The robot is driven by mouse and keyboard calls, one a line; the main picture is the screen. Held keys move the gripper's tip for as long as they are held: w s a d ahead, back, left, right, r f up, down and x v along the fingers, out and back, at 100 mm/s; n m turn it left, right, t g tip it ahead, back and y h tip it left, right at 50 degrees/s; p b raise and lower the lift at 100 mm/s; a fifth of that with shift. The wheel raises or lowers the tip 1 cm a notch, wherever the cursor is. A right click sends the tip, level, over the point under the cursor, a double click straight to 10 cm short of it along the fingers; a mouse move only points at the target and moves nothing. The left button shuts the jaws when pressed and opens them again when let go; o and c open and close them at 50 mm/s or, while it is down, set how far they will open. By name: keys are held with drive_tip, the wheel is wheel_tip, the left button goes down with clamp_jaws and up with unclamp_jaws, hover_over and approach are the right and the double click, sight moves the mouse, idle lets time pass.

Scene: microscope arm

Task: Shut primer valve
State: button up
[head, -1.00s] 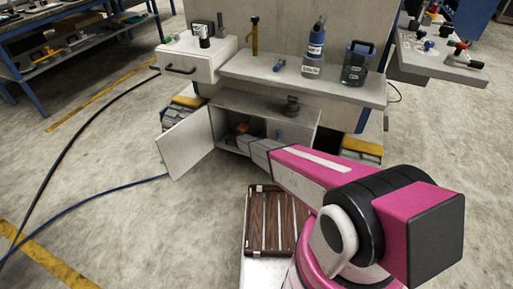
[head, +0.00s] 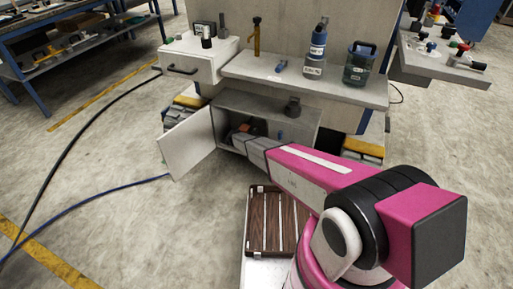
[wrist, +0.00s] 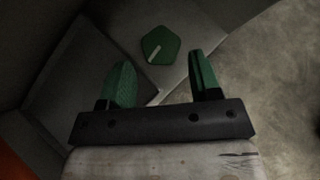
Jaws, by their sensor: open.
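A green five-sided knob (wrist: 163,43) with a pale bar mark slanting across its face shows in the wrist view. It is on a grey panel and may be the primer valve; no label is readable. My gripper (wrist: 160,72) is open, its two green fingers apart and empty. The knob appears beyond the fingertips, in line with the gap between them, and does not look touched. In the head view my arm reaches into the open lower cabinet (head: 212,113). The gripper and the green knob cannot be made out there.
The cabinet door (head: 187,143) stands open at the left. A counter (head: 240,67) with a blue-capped bottle (head: 317,45) and a jug (head: 358,64) is above the opening. A dark knob-like part (head: 293,107) and a small blue item (head: 281,135) are in the cabinet.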

drive_tip(key=v, duration=0.5)
drive_tip(key=shift+s+a+r, duration=0.15)
drive_tip(key=shift+a+r, duration=0.05)
drive_tip(key=shift+r, duration=0.1)
drive_tip(key=s+d+f+n+t+y, duration=0.1)
drive_tip(key=s+d+f+n+t, duration=0.1)
drive_tip(key=s+f+n+t, duration=0.35)
drive_tip(key=shift+n+t, duration=0.25)
drive_tip(key=shift+t, duration=0.6)
drive_tip(key=x, duration=0.3)
drive_tip(key=r+x, duration=0.1)
drive_tip(key=x, duration=0.6)
drive_tip(key=shift+w, duration=0.6)
drive_tip(key=c, duration=0.6)
